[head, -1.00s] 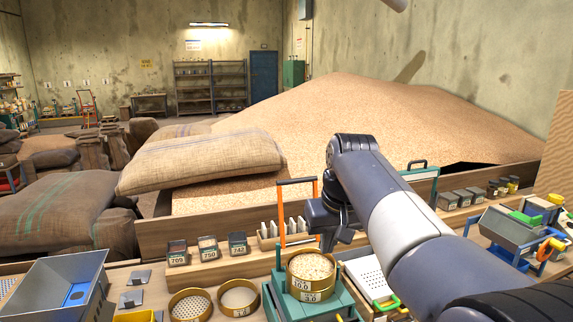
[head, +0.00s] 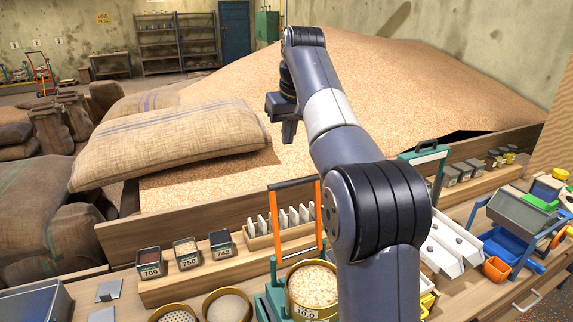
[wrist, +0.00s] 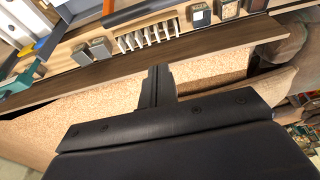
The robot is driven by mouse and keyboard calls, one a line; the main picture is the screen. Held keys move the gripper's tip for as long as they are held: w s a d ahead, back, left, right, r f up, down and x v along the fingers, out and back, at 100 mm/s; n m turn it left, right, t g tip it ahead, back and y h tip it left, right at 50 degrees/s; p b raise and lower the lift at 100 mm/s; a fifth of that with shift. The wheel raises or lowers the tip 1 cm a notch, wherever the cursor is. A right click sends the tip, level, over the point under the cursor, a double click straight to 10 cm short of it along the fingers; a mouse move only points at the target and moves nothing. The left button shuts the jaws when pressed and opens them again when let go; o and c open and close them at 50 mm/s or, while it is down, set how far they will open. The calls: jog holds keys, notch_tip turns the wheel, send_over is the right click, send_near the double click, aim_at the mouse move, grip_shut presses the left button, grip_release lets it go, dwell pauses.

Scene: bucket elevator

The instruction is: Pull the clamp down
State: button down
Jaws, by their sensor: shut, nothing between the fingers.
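The clamp (head: 318,216) appears to be the upright frame with orange and teal posts and a dark top bar. It stands upright at the brass sieve stack (head: 313,290), with its bar well above the sieve's grain. Its orange part also shows at the top of the wrist view (wrist: 140,12). My gripper (head: 289,138) is raised above and beyond the clamp, over the grain heap, touching nothing. Its fingers also show together in the wrist view (wrist: 158,78). It is shut and empty. My arm hides part of the sieve stack's right side.
A white rack (head: 283,228) stands behind the clamp, with several labelled sample boxes (head: 187,253) to its left. A wooden board (head: 160,232) separates the bench from the grain heap (head: 400,90). White trays (head: 450,245) and a blue-framed device (head: 515,220) are on the right.

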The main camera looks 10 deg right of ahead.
jog(key=shift+s, duration=0.15)
jog(key=d+x, duration=0.1)
jog(key=x, duration=0.9)
jog(key=s, duration=0.4)
jog(key=shift+a, duration=0.15)
jog(key=shift+s+t+b, duration=0.3)
jog(key=shift+t+b, duration=0.1)
jog(key=shift+b, duration=0.35)
jog(key=shift+s+d+r+t+b, duration=0.1)
jog(key=shift+s+d+t+b, duration=0.1)
jog(key=shift+s+t+b, duration=0.3)
